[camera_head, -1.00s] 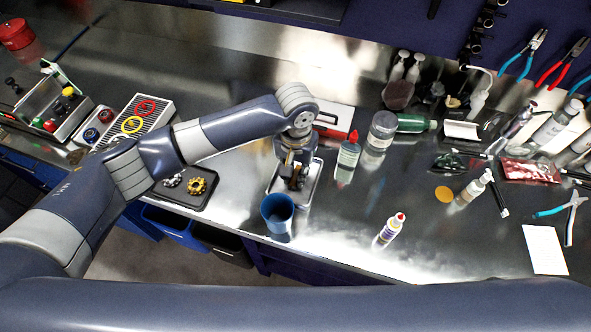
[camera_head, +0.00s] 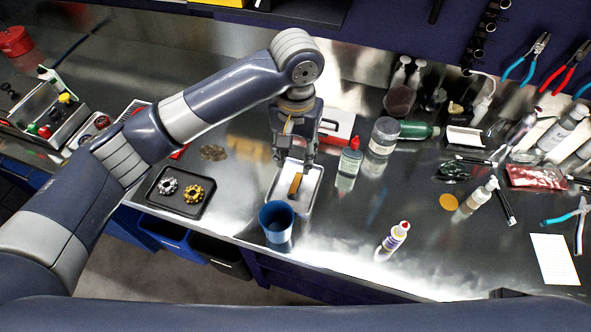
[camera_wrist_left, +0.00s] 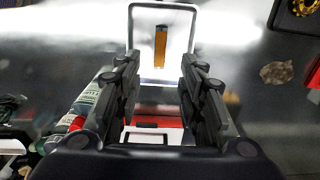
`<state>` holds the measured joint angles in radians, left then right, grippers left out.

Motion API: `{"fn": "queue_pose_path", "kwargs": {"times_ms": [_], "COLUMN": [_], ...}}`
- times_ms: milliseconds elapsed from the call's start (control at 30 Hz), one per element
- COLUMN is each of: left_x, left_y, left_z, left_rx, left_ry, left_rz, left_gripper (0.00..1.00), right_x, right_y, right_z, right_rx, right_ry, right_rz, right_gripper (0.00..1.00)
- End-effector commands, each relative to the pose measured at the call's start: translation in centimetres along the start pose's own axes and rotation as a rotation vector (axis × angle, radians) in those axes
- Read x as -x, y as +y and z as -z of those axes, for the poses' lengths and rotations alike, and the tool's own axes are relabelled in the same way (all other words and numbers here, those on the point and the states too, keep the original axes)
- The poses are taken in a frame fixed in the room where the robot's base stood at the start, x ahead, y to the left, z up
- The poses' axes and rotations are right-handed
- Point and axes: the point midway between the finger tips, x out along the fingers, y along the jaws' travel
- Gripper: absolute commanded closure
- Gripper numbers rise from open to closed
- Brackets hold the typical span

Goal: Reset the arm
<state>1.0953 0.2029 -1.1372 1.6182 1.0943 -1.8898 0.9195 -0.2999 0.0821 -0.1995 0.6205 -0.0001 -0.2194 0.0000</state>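My left arm comes in from the left in the head view. Its left gripper (camera_head: 294,157) points down above the far end of a small white tray (camera_head: 310,190). An orange-brown bar (camera_head: 295,184) lies in the tray. In the left wrist view the fingers of the left gripper (camera_wrist_left: 155,75) stand wide apart with nothing between them. The bar (camera_wrist_left: 160,48) lies in the tray beyond the fingertips, apart from them. My right gripper is not in view; an arm link of mine crosses the bottom of the head view.
A blue cup (camera_head: 276,222) stands just in front of the white tray. A red-capped bottle (camera_head: 349,165) and a clear jar (camera_head: 382,138) stand to its right. A black tray (camera_head: 180,205) with two sprockets lies left. A white bottle (camera_head: 392,240) stands near the front edge.

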Motion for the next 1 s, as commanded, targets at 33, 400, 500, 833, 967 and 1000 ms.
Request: {"fn": "queue_pose_path", "kwargs": {"times_ms": [33,400,500,833,967,1000], "left_x": [0.6,2.2,2.1,2.0,1.7,1.6], "left_y": [0.1,0.0,0.0,0.0,0.3,0.5], "left_z": [0.1,0.0,0.0,0.0,-0.9,-1.4], "left_rx": [0.000,0.000,0.000,0.000,0.000,0.000], "left_ry": [0.004,-0.001,0.000,-0.002,-0.009,-0.010], "left_rz": [-0.001,0.000,0.000,-0.001,-0.003,-0.003], "left_gripper": [0.64,0.64,0.64,0.64,0.64,0.64], "right_x": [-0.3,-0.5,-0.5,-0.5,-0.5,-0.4], "right_y": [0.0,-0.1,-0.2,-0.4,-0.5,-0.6], "right_z": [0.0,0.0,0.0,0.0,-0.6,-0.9], "right_rx": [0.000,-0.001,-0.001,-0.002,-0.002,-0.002], "right_ry": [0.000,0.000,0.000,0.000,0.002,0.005], "right_rz": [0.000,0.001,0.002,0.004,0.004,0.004], "right_gripper": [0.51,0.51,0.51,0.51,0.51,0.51]}}
